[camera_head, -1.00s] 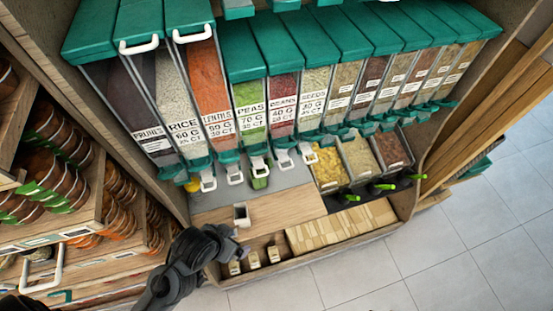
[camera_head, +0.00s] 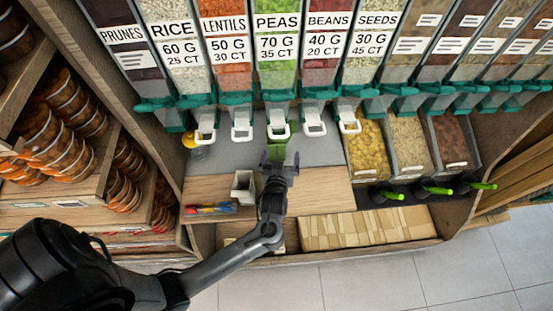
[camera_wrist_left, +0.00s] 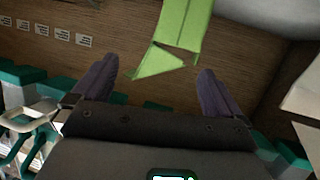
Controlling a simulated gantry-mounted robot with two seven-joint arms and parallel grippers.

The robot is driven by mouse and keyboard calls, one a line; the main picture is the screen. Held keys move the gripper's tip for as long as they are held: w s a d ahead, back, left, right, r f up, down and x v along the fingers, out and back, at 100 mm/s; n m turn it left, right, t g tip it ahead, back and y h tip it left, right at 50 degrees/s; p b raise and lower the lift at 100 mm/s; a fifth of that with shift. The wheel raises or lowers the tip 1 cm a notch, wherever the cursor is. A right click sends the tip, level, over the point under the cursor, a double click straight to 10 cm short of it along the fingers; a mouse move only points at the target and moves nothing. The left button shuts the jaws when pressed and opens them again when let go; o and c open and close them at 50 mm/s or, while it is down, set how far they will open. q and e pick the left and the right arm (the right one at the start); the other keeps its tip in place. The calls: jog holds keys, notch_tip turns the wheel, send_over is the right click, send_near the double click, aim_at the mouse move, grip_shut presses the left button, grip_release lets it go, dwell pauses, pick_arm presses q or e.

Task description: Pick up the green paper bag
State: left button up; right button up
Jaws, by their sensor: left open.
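The green paper bag (camera_head: 279,146) is under the peas dispenser, on the grey surface behind the wooden counter. My left gripper (camera_head: 280,168) is directly in front of it and hides its lower part. In the left wrist view the bag (camera_wrist_left: 183,32) shows as light green folded panels. The left fingers (camera_wrist_left: 156,75) are spread apart there, with the bag's near corner close to the gap between their tips. Nothing is visibly held. I cannot tell whether a finger touches the bag. My right gripper does not show.
A small pale container (camera_head: 244,187) stands just left of my gripper, with colored markers (camera_head: 210,209) lying beside it. White dispenser handles (camera_head: 241,128) hang close above. Open bins (camera_head: 368,150) and black scoops with green handles (camera_head: 435,189) are to the right.

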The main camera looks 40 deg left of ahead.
aim_at(276, 133)
pick_arm(q)
jog(key=f+y+b, duration=0.1)
jog(key=b, duration=0.1)
jog(key=a+f+y+b, duration=0.1)
jog(key=f+y, duration=0.1)
jog(key=w+f+n+y+b, duration=0.1)
jog(key=b, duration=0.1)
jog(key=shift+a+f+t+y+b, duration=0.2)
jog(key=shift+f+t+y+b, duration=0.1)
jog(key=shift+t+b, duration=0.1)
jog(key=x, duration=0.5)
jog(key=shift+r+b, duration=0.15)
jog(key=shift+b, duration=0.15)
jog(key=shift+x, duration=0.75)
jog(key=b+x, duration=0.1)
jog(key=x, duration=0.3)
jog(key=shift+a, duration=0.2)
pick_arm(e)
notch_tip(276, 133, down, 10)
pick_arm(q)
jog(key=shift+c, duration=0.2)
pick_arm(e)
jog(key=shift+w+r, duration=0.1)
